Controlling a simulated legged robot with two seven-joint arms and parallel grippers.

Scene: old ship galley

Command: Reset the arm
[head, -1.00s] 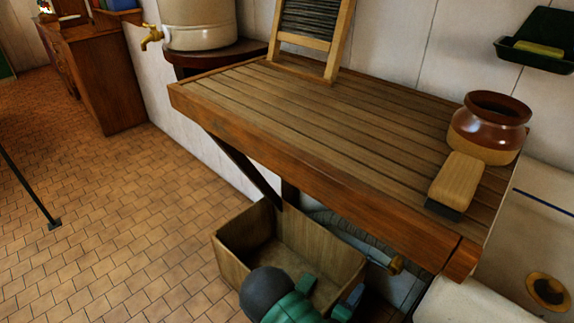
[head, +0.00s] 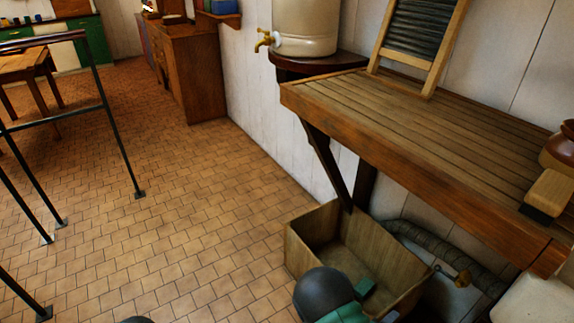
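The task names no object, only my arm. My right arm shows at the bottom edge, right of centre, as a dark rounded joint with a green link, in front of the wooden crate. The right gripper (head: 379,302) shows as two small green and bluish finger parts, apart from each other, with nothing seen between them; the bottom edge cuts it off. Of my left arm only a dark rounded part shows at the bottom edge, left of centre. The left gripper is out of view.
A slatted wooden counter (head: 420,125) juts out at right, with a washboard (head: 415,40), a brush (head: 548,194) and a brown pot (head: 560,148). The open crate (head: 303,262) stands below. A metal railing (head: 118,150) is at left. Tiled floor (head: 200,220) between is clear.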

